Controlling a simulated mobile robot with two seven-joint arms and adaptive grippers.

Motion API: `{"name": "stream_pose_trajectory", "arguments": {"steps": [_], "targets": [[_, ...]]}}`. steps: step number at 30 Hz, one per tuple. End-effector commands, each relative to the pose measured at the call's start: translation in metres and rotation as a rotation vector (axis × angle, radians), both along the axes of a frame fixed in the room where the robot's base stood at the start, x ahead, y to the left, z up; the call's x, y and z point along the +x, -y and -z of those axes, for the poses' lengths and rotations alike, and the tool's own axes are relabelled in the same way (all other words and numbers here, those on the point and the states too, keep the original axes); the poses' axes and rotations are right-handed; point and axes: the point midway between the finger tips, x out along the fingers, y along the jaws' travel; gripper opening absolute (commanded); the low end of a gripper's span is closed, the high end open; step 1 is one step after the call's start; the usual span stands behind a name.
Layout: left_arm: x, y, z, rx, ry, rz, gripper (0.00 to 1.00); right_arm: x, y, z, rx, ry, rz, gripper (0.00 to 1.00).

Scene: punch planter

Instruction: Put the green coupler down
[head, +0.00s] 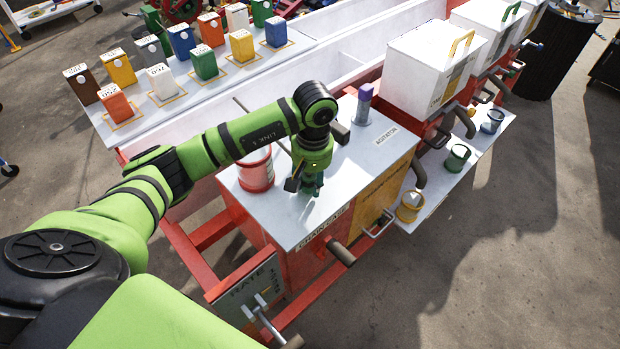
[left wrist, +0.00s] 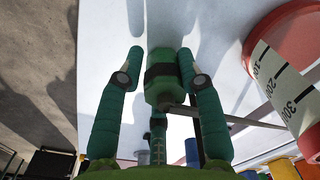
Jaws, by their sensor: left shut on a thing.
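My left gripper (head: 308,190) points down over the white top of the chaincase box (head: 300,222), near its middle. In the left wrist view, the green coupler (left wrist: 160,75), a short green cylinder with a black band, sits between the two fingers of the gripper (left wrist: 160,70), which is shut on it. In the head view the fingers and the coupler blend together in green. The coupler is very close to the white surface; I cannot tell whether it touches it. My right gripper is not in view.
A red measuring cup (head: 256,175) stands just left of the gripper, with a thin rod beside it. A purple post (head: 364,100) stands behind, by the agitator label (head: 387,136). White hoppers (head: 430,65) are at the right. Bare white top lies in front of the gripper.

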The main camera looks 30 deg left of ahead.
Motion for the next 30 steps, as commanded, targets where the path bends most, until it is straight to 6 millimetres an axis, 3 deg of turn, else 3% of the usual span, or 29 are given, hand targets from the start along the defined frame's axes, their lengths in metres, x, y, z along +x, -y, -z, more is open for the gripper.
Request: {"name": "stream_pose_trajectory", "arguments": {"steps": [3,4,6,20,30], "targets": [[0.0,0.0,0.003,0.001,0.001,0.0,0.0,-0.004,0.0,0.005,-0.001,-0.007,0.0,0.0],[0.0,0.0,0.003,0.001,0.001,0.0,0.4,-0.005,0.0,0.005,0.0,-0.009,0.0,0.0],[0.0,0.0,0.002,0.001,0.001,0.0,0.59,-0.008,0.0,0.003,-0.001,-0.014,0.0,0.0],[0.002,0.0,-0.007,0.0,0.005,0.0,0.59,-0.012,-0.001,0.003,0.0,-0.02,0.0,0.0],[0.003,0.002,-0.078,0.001,0.007,0.001,0.59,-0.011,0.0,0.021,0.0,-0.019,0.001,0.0]]}}
